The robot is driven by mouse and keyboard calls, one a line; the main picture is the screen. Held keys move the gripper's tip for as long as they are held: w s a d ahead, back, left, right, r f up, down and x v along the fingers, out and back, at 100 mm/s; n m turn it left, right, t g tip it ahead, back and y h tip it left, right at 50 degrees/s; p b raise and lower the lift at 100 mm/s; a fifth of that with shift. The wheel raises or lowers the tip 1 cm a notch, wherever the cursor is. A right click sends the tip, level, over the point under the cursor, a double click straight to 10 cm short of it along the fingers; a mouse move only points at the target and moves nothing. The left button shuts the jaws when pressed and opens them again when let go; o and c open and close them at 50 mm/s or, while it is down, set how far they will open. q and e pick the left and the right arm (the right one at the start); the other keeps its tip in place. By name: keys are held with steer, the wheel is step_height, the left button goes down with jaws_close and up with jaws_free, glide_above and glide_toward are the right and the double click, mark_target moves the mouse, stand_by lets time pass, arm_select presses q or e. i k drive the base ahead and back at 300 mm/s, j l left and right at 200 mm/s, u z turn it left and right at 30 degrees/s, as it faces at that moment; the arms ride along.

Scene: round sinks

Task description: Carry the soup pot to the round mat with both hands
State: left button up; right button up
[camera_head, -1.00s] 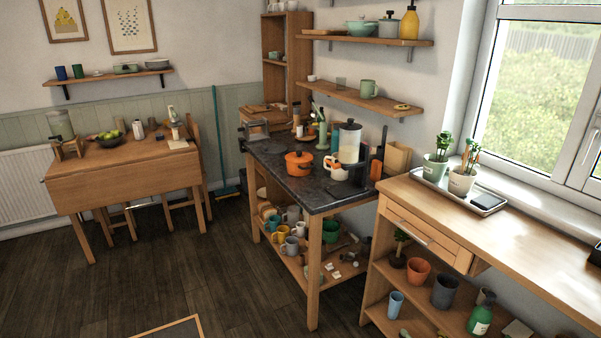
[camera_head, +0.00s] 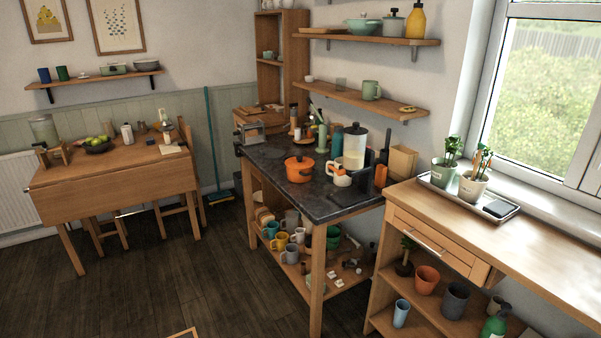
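An orange soup pot (camera_head: 299,170) with a lid and dark knob stands on the dark top of the island table (camera_head: 335,202), near its front left edge. A dark round shape (camera_head: 266,152), perhaps the round mat, lies flat on the same top, behind and left of the pot; I cannot tell for sure what it is. Neither of my grippers is in view.
A white and orange pitcher (camera_head: 337,174) and a tall clear container (camera_head: 354,147) stand right of the pot. A wooden counter (camera_head: 500,250) is at the right, a drop-leaf table (camera_head: 115,180) at the left.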

mark_target(275, 152)
steer(key=i+j+z, duration=0.1)
steer(key=z, duration=0.9)
steer(key=i+j+z, duration=0.2)
steer(key=j, duration=0.15)
steer(key=i+j+z, duration=0.25)
steer(key=j+z, duration=0.2)
steer(key=j, duration=0.3)
steer(key=j+z, duration=0.2)
steer(key=j, duration=0.2)
steer(key=i+j, duration=0.15)
steer(key=j, duration=0.8)
steer(key=i+j+z, duration=0.15)
steer(key=j, duration=0.75)
steer(key=i+j, duration=0.1)
steer(key=j, duration=0.85)
steer(key=i+j+z, duration=0.15)
steer(key=j, duration=0.8)
